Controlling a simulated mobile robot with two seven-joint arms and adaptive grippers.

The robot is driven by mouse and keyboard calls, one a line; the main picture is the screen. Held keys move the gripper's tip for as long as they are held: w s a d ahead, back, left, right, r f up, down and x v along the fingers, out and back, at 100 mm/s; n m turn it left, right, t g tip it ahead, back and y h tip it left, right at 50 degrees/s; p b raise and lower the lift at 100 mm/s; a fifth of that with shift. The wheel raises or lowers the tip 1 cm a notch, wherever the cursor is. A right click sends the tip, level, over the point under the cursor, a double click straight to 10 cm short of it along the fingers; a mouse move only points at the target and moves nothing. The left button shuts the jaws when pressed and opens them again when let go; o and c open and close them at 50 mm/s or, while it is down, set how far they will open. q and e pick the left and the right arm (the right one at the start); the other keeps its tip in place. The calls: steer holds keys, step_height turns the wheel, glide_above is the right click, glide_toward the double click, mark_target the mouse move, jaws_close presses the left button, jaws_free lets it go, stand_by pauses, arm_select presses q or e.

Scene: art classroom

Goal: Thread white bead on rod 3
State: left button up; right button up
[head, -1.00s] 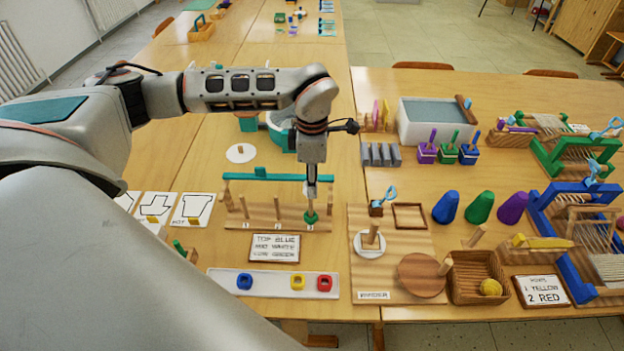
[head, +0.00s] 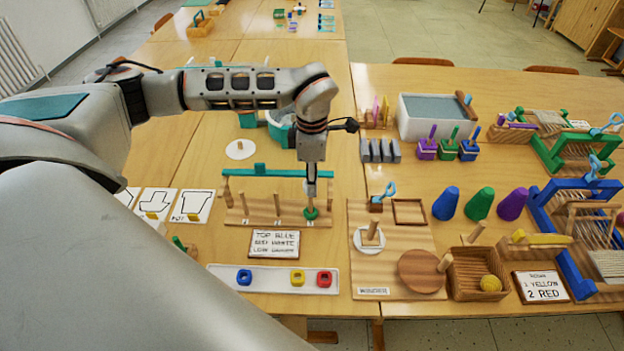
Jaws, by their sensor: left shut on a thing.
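My left gripper (head: 311,188) comes down from above at this rod, shut on a small whitish thing, the white bead (head: 309,187), just above the green bead. The fingers mostly hide it; I cannot tell whether the rod passes through it. The other two rods are bare. My right gripper is not in view.
A white tray (head: 262,284) in front holds blue, yellow and red beads. A sign (head: 274,244) reads top blue, mid white, low green. A wooden board (head: 390,285) with pegs stands close on the right.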

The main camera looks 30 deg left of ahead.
arm_select(q)
steer(key=shift+f, duration=0.75)
stand_by(1.7)
steer(key=shift+f, duration=0.3)
steer(key=shift+f, duration=0.55)
stand_by(1.4)
stand_by(0.3)
steer(key=o, duration=0.8)
step_height(320, 180, up, 12)
stand_by(0.8)
